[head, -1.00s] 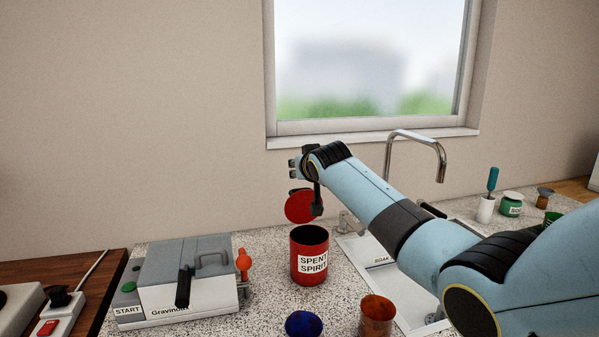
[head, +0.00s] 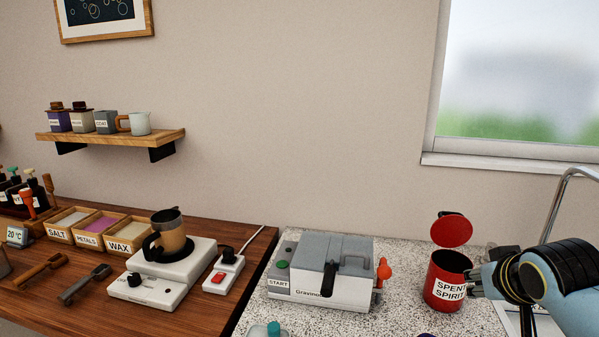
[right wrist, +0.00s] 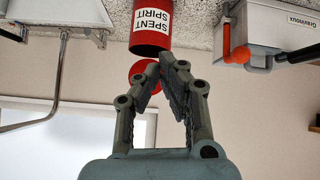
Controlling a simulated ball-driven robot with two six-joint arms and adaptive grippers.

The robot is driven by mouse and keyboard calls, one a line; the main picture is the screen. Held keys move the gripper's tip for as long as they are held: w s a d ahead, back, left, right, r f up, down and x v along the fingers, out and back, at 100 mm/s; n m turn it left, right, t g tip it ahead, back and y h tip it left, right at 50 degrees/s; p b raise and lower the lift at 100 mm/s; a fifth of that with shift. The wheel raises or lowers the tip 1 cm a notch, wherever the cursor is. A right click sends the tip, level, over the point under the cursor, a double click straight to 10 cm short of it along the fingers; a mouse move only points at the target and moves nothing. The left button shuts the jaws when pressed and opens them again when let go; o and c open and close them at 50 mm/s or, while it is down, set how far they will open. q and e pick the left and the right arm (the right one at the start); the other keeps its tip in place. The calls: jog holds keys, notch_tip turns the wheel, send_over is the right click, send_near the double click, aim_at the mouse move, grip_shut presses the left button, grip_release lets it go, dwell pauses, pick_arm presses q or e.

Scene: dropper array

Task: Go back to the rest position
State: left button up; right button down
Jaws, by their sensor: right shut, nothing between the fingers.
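My right gripper (head: 473,284) comes in from the right in the head view, its fingers beside the right side of the red "SPENT SPIRIT" can (head: 441,290). I cannot tell whether it touches the can. The can stands upright with its round red lid (head: 452,231) raised above the opening. In the right wrist view, which is upside down, the fingers (right wrist: 167,60) come together at the tips with nothing between them. The can (right wrist: 151,22) and its lid (right wrist: 143,72) show beyond them. My left gripper is not in view.
The grey "Gravinoux" machine (head: 318,287) stands left of the can on the speckled counter. A white hot plate (head: 165,270) with a pitcher (head: 167,240) is on the wooden table, near a power strip (head: 224,272). A tap (head: 562,205) rises at the right, behind my arm.

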jog(key=s+a+f+n+g+y, duration=0.1)
jog(key=s+a+g, duration=0.2)
jog(key=s, duration=1.2)
jog(key=s+a+n+g, duration=0.1)
jog(key=s+a+g, duration=0.1)
jog(key=s, duration=1.3)
notch_tip(320, 180, down, 38)
jog(key=s+d+g+b, duration=0.1)
jog(key=d+g+b, duration=0.1)
jog(key=b, duration=1.1)
jog(key=s+f+b, duration=0.3)
jog(key=s+f, duration=0.3)
jog(key=f, duration=0.3)
jog(key=s+f+b, duration=0.4)
jog(key=s+f, duration=0.2)
jog(key=f, duration=0.3)
jog(key=s+d+f+g+b, duration=0.1)
jog(key=s+f+b, duration=0.3)
jog(key=s+f, duration=0.3)
notch_tip(320, 180, down, 3)
jog(key=shift+r+m, duration=0.1)
jog(key=shift+m, duration=0.3)
jog(key=shift+d, duration=0.1)
